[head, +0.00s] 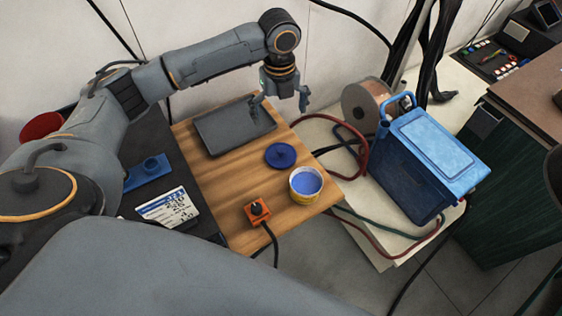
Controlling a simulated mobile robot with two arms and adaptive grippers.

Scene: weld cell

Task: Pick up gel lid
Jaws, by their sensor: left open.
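The gel lid (281,155) is a dark blue disc with a small raised knob. It lies on the wooden table (217,190), between the grey tray and the gel tub. The gel tub (306,184) is open, with blue gel inside and a yellow and white label. My left gripper (280,105) is open and empty. It points down near the right end of the grey tray, beyond the lid in the picture and apart from it. My right gripper is not in view.
A dark grey tray (234,127) lies at the back of the table. An orange switch box (257,211) with a cable sits at the front. A blue welder (415,165), a wire spool (364,106) and red hoses stand to the right. A printed card (168,208) lies left.

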